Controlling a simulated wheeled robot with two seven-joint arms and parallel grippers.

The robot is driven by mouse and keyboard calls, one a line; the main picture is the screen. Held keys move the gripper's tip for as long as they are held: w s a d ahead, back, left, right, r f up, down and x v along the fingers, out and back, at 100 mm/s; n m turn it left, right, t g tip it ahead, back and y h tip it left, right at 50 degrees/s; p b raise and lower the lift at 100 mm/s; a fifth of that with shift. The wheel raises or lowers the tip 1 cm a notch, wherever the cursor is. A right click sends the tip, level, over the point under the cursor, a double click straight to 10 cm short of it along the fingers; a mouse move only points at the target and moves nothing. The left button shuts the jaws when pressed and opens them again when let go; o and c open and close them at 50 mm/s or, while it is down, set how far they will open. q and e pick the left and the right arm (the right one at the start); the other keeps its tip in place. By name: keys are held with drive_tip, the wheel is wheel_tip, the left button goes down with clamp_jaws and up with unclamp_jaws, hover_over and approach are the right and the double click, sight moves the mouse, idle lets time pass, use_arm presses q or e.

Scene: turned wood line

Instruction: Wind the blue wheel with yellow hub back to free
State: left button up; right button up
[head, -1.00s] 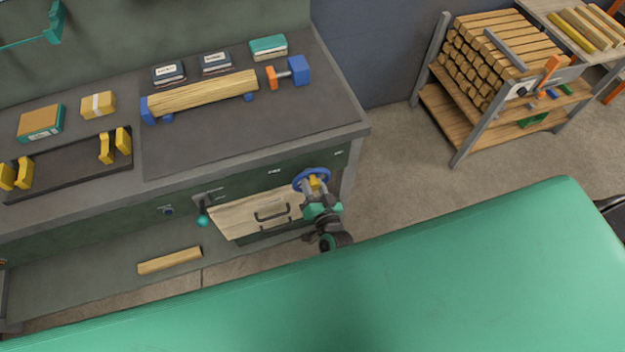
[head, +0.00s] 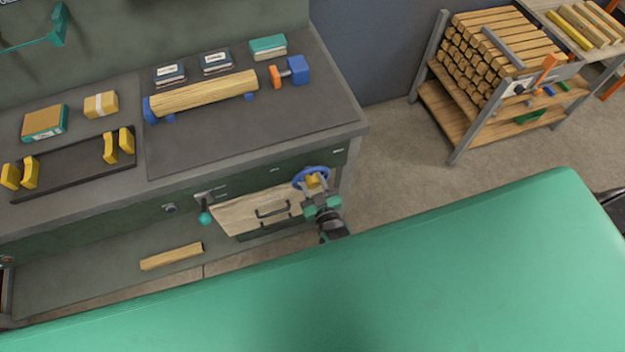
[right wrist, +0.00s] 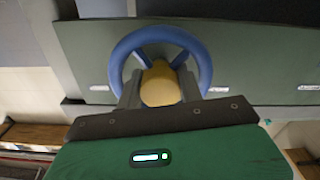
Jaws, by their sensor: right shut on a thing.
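The blue wheel (head: 299,178) is mounted on the front panel of the workbench, near its right end. Its yellow hub (head: 313,181) faces out toward me. My right gripper (head: 316,190) is shut on the yellow hub. In the right wrist view the blue wheel (right wrist: 203,62) rings the yellow hub (right wrist: 160,85), and the two fingers of my right gripper (right wrist: 160,92) stand on either side of the hub. A small white label (head: 338,151) sits on the panel above the wheel. My left gripper is not in view.
A green-knobbed lever (head: 205,217) and wooden drawer fronts (head: 240,212) lie left of the wheel. A wooden cylinder (head: 205,97) rests on blue supports on the bench. A rack of wood blanks (head: 480,70) stands at right, with open floor between.

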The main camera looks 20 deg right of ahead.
drive_tip(key=shift+n, duration=0.3)
drive_tip(key=o, duration=0.7)
drive_tip(key=s+b, duration=0.1)
drive_tip(key=s, duration=0.6)
drive_tip(key=s+b, duration=0.1)
drive_tip(key=s, duration=0.5)
drive_tip(key=shift+s+d+b, duration=0.2)
drive_tip(key=shift+s+b, duration=0.2)
